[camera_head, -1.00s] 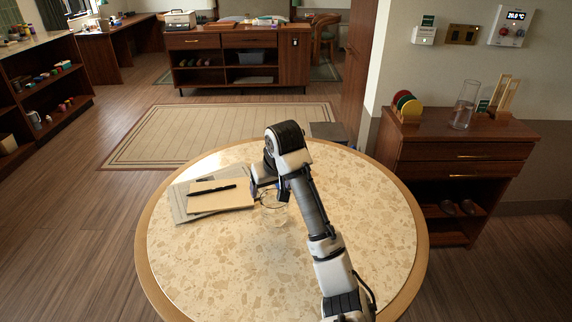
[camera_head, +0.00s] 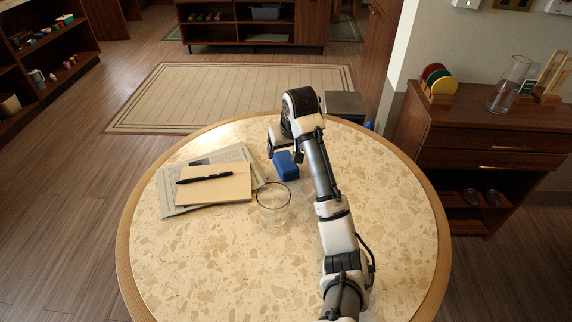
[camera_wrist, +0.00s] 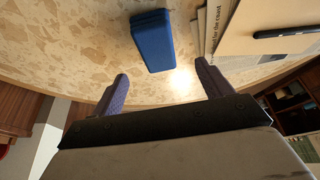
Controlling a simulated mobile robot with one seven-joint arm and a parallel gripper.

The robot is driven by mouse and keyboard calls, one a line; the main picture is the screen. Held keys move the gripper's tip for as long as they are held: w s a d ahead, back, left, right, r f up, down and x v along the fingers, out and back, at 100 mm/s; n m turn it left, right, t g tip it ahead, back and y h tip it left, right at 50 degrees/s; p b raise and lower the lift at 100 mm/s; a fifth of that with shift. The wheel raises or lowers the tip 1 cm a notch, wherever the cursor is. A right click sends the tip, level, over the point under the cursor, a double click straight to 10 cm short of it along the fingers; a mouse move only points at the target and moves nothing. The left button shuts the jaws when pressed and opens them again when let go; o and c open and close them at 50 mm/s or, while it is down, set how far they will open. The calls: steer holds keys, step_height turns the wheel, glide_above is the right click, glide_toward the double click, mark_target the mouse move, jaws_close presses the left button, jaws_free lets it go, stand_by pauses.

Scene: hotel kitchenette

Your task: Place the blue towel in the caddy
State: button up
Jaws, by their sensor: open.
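A blue folded towel (camera_head: 286,166) lies on the round table, just behind the clear glass and right of the notepad. In the wrist view the towel (camera_wrist: 152,42) lies ahead of my fingertips, between their lines and apart from them. My gripper (camera_wrist: 163,77) is open and empty. In the head view my gripper (camera_head: 272,148) hangs over the far part of the table, close to the towel; my arm hides part of it. I cannot make out a caddy for certain; a dark grey box (camera_head: 346,105) stands beyond the table's far edge.
A clear glass (camera_head: 273,205) stands in front of the towel. A notepad (camera_head: 222,187) with a black pen (camera_head: 205,177) lies on papers at the left. The table (camera_head: 205,265) is bare in front. A wooden cabinet (camera_head: 480,135) stands at the right.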

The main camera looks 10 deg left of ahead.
mark_target(286, 160)
steer(key=x, duration=0.2)
steer(key=shift+w+f, duration=0.15)
steer(key=shift+f, duration=0.1)
steer(key=shift+p+x, duration=0.85)
steer(key=shift+x, duration=1.75)
steer(key=shift+d+f, duration=0.15)
steer(key=shift+f, duration=0.15)
steer(key=c, duration=1.1)
steer(key=shift+c, duration=0.2)
steer(key=shift+r, duration=0.1)
